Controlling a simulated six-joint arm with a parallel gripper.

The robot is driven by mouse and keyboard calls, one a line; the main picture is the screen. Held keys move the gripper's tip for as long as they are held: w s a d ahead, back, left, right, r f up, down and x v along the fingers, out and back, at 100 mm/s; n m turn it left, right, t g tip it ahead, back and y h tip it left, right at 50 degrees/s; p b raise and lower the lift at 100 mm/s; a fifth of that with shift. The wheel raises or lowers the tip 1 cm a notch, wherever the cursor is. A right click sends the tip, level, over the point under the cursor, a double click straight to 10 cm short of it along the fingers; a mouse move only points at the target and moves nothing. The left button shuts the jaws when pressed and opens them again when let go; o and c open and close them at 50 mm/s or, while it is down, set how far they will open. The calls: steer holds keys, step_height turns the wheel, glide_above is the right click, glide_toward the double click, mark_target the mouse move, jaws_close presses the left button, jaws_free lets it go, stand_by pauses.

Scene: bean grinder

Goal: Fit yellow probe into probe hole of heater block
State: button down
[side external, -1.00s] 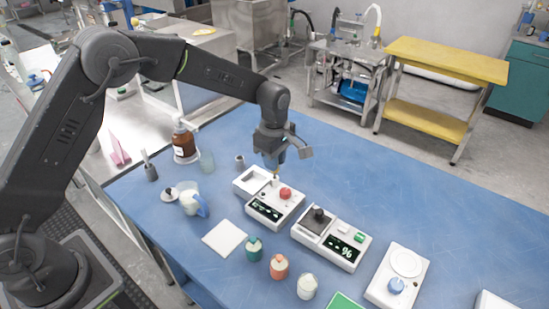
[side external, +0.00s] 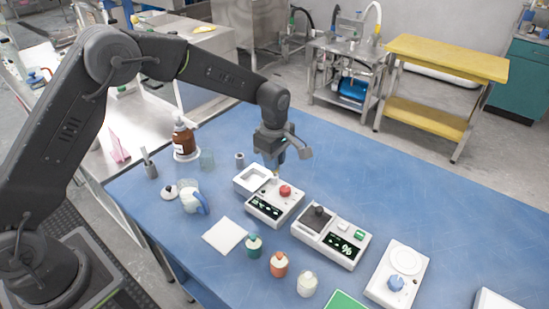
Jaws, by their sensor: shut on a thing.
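My gripper (side external: 274,166) points down over the back of a white device (side external: 265,208) with a dark display, a square recess and a red knob (side external: 285,190). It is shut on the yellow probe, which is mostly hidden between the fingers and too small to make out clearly. The fingertips are just behind and left of the red knob, very close to the device's top. I take this device to be the heater block, but the view does not make that certain. The probe hole cannot be made out, and I cannot tell whether the probe's tip is in it.
Small bottles (side external: 279,264) and a white pad (side external: 225,235) are in front. A brown bottle (side external: 184,142) stands left.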

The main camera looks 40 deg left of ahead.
steer(key=shift+f, duration=0.2)
stand_by(0.3)
steer(key=shift+c, duration=2)
jaws_free()
steer(key=shift+r, duration=0.1)
steer(key=shift+r, duration=3.4)
